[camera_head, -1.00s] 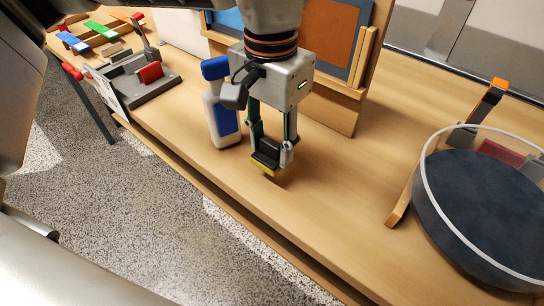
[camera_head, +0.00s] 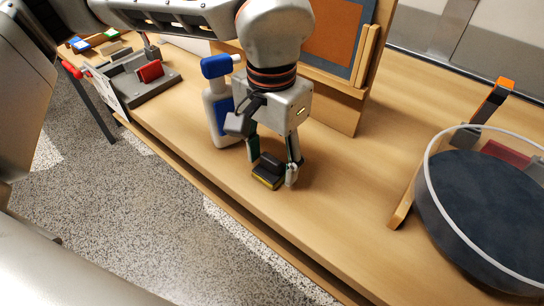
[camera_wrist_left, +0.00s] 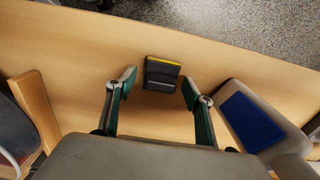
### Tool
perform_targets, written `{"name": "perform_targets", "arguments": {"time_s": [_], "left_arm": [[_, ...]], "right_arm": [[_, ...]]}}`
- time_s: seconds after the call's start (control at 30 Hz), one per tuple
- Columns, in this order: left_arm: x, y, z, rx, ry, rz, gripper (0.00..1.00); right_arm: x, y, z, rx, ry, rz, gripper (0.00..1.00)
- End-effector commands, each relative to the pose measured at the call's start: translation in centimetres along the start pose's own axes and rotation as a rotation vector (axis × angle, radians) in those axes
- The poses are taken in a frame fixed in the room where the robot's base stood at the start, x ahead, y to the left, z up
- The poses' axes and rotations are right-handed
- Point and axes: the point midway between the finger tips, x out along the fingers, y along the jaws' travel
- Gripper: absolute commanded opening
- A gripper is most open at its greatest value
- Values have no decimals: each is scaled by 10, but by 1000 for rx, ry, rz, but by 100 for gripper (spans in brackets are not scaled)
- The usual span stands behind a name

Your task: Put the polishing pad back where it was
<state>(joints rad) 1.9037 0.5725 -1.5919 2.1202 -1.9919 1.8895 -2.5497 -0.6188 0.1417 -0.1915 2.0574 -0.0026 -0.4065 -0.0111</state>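The polishing pad (camera_head: 268,172), a small dark block with a yellow edge, lies on the wooden bench near its front edge. It also shows in the left wrist view (camera_wrist_left: 162,74). My left gripper (camera_head: 273,168) is low over the bench with its fingers spread on either side of the pad. In the left wrist view the fingertips (camera_wrist_left: 158,86) stand apart from the pad, with a gap on both sides. My right gripper is not in view.
A white and blue spray bottle (camera_head: 217,105) stands just left of my left gripper. A clear-rimmed dark disc (camera_head: 485,215) sits on a wooden stand at the right. A grey fixture with a red block (camera_head: 148,71) is at the back left. The bench between pad and disc is clear.

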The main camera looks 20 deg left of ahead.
Motion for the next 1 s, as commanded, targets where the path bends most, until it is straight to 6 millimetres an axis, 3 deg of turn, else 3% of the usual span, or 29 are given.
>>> {"name": "perform_targets", "arguments": {"time_s": [0.27, 0.7, 1.0], "left_arm": [[-12, 0, -1, -2, 3, -1, 52], [-97, 0, 0, -1, 6, -2, 52], [-123, 0, 0, -1, 0, 0, 52]], "right_arm": [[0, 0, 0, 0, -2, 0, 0], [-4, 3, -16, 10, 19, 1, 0], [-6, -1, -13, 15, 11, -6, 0]]}}
